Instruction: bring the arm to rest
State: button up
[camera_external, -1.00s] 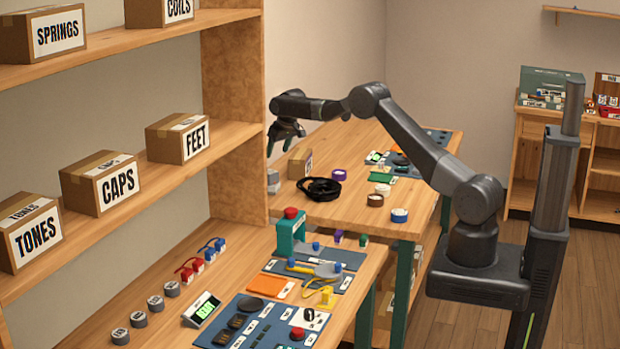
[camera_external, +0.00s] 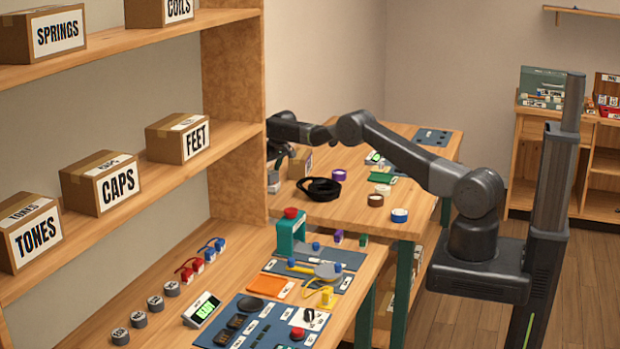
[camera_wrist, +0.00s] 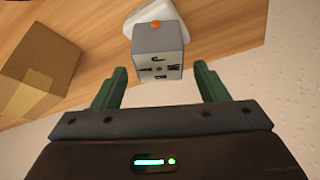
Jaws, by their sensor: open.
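My gripper (camera_wrist: 160,88) is open in the wrist view, its two green fingers apart with nothing held between them. A grey block-like object (camera_wrist: 158,52) with dark marks and an orange spot on top lies just beyond the fingertips. I cannot tell from the wrist view whether the fingers reach around it. In the external view my arm stretches left over the rear table (camera_external: 340,215). The gripper there is low at the table's far left edge, partly hidden by the shelf's upright panel. The grey object (camera_external: 273,181) shows below it.
A cardboard box (camera_wrist: 38,68) stands left of the gripper in the wrist view. A black ring-shaped item (camera_external: 319,189) and several tape rolls lie on the rear table. The shelf upright (camera_external: 236,115) stands close to the gripper. The front bench holds many small parts.

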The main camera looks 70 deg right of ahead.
notch_tip(320, 180, up, 7)
jog(key=shift+f+b, duration=0.1)
jog(key=shift+b, duration=0.3)
jog(key=s+d+m+g+h+b, duration=0.1)
jog(key=s+d+m+b, duration=0.45)
jog(key=s+d, duration=0.95)
jog(key=s+d+f+m+g+b, duration=0.1)
jog(key=s+m+b, duration=0.1)
jog(key=s, duration=0.8)
jog(key=s+d+f+m+h+b, duration=0.1)
jog(key=s+b, duration=0.3)
jog(key=s, duration=0.6)
jog(key=s+d+f+m+g+b, duration=0.1)
jog(key=s+d+m+b, duration=0.2)
jog(key=s, duration=0.8)
jog(key=shift+g+h+b, duration=0.3)
jog(key=shift+h, duration=0.1)
jog(key=shift+s+f, duration=0.1)
